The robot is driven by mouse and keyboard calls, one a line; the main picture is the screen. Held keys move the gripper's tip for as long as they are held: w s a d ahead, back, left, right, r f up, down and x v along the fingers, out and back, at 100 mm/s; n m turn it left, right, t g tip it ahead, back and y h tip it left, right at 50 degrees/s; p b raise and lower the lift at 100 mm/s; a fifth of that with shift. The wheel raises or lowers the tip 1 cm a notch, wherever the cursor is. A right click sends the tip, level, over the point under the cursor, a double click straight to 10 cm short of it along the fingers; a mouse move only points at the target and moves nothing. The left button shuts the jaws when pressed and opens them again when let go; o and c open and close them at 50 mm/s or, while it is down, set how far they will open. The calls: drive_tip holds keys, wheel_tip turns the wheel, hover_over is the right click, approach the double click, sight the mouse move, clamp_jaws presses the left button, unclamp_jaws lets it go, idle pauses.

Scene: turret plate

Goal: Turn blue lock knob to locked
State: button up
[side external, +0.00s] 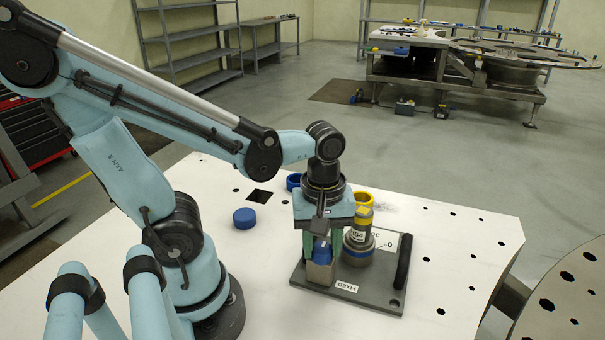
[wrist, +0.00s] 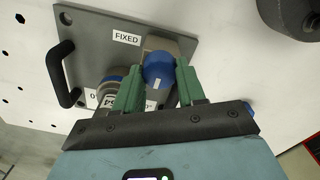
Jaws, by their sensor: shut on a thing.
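The blue lock knob (side external: 318,252) stands on a grey block at the near left of the grey plate (side external: 378,297). The plate bears a FIXED label. My gripper (side external: 322,256) points down over the knob, its green fingers on either side. In the wrist view my gripper (wrist: 160,68) is shut on the blue knob (wrist: 158,72), which shows between the fingertips. A white line shows on the knob, but I cannot tell its lock position. The turret (side external: 358,243), a grey cylinder with a yellow band and a blue ring, stands right beside the gripper.
The plate has a black handle (side external: 402,262) at its right. A white label with numbers lies behind the turret, partly hidden. The table's right is clear apart from holes.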

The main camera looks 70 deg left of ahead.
drive_tip(key=m, duration=0.8)
drive_tip(key=shift+w+m, duration=0.1)
drive_tip(key=shift+m, duration=0.2)
drive_tip(key=m, duration=0.4)
drive_tip(key=shift+m, duration=0.3)
drive_tip(key=m, duration=0.4)
drive_tip(key=shift+d, duration=0.1)
drive_tip(key=shift+m, duration=0.3)
drive_tip(key=o, duration=1.1)
drive_tip(key=shift+c, duration=0.2)
